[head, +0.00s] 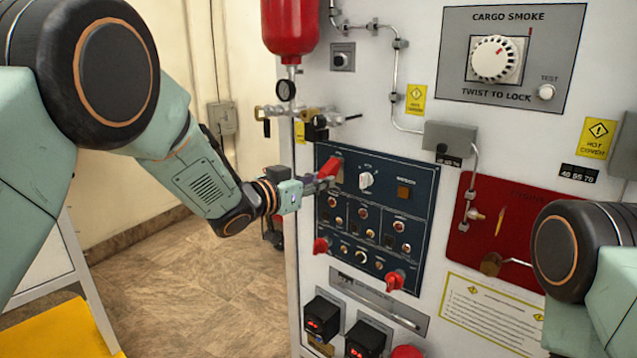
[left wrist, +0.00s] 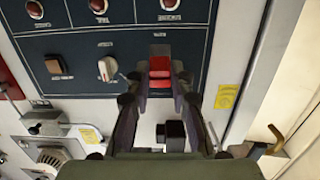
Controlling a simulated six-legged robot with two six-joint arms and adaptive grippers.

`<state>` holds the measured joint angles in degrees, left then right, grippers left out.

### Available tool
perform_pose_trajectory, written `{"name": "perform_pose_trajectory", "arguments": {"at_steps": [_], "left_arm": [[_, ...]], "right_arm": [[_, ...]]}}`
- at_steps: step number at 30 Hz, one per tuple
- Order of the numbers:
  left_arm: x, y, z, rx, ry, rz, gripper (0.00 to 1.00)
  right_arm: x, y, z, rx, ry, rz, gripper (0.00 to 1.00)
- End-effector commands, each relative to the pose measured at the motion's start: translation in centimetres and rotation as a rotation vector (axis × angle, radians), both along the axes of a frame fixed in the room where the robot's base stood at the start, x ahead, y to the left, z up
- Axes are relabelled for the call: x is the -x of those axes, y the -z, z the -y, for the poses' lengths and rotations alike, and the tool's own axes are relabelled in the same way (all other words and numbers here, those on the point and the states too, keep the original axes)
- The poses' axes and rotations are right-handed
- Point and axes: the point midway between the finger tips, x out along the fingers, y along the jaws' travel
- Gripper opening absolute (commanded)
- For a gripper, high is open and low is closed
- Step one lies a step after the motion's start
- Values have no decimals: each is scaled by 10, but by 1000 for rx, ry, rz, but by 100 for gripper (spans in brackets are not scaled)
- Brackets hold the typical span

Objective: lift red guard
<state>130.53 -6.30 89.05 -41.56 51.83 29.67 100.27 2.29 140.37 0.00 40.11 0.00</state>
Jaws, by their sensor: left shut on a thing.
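The red guard (head: 330,166) is at the upper left of the dark blue panel (head: 375,215) and sticks out from the panel face. My left gripper (head: 322,183) is at the guard, reaching in from the left. In the left wrist view the red guard (left wrist: 160,70) sits between my two dark fingers near their tips, and the jaws are shut on it. The fingers partly cover its sides. My right gripper is out of view; only part of my right arm shows at the right edge of the head view.
A white rotary knob (head: 366,180) is just right of the guard. Lower on the panel are two more red parts (head: 320,246) (head: 395,280). A red bottle (head: 290,28) with a gauge and valve fittings (head: 300,113) hangs above left. Open floor (head: 190,275) lies left of the cabinet.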

Motion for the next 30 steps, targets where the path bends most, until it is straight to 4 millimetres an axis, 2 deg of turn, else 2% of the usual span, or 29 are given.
{"name": "perform_pose_trajectory", "arguments": {"at_steps": [1,2,9,20,23,30], "left_arm": [[-3,-14,-2,15,-4,25,0],[-3,-14,-2,15,-5,25,22],[-2,-9,-1,9,-2,17,43],[1,-6,-2,6,-1,10,43],[8,-8,-8,7,-2,11,43],[41,-12,-32,7,-4,9,43]], "right_arm": [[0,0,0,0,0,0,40],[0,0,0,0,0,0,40],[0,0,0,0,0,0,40],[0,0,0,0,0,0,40],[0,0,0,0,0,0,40],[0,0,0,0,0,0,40]]}}
